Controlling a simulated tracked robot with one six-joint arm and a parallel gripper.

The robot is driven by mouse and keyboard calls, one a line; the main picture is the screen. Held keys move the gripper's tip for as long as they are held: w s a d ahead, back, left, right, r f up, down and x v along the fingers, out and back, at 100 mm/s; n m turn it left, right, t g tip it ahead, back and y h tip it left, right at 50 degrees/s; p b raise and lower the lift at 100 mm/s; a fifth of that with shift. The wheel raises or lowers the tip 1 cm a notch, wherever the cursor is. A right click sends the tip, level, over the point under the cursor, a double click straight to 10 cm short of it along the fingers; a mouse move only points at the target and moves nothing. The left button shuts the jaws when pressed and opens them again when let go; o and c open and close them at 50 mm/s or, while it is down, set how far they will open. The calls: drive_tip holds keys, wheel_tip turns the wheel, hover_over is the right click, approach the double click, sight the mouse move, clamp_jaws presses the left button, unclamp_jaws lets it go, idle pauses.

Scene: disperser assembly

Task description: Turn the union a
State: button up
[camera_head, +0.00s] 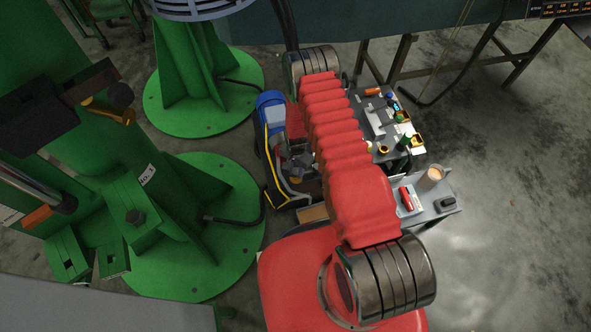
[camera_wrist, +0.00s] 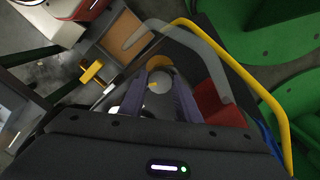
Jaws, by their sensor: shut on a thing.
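In the wrist view my gripper (camera_wrist: 155,98) shows as two purple-grey fingers reaching forward. They are shut on a small grey piece (camera_wrist: 153,86) between them, which may be union a; the fingers hide most of it. A brass-coloured round part (camera_wrist: 159,62) shows just beyond the fingertips. I cannot tell whether it joins the held piece. In the head view my red arm covers much of the middle, and the gripper and held piece are not clear there.
A blue and yellow-edged machine (camera_head: 272,125) stands left of my arm; its yellow bar (camera_wrist: 272,100) curves close by in the wrist view. Green steel bases (camera_head: 215,190) stand left. A table (camera_head: 372,112) with tools and a small grey table (camera_head: 437,208) stand right. Floor at far right is clear.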

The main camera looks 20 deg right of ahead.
sight(296, 171)
drive_tip(key=o, duration=1)
drive_tip(key=shift+o, duration=0.2)
wheel_tip(296, 171, up, 14)
drive_tip(key=shift+f, duration=0.15)
idle(0.4)
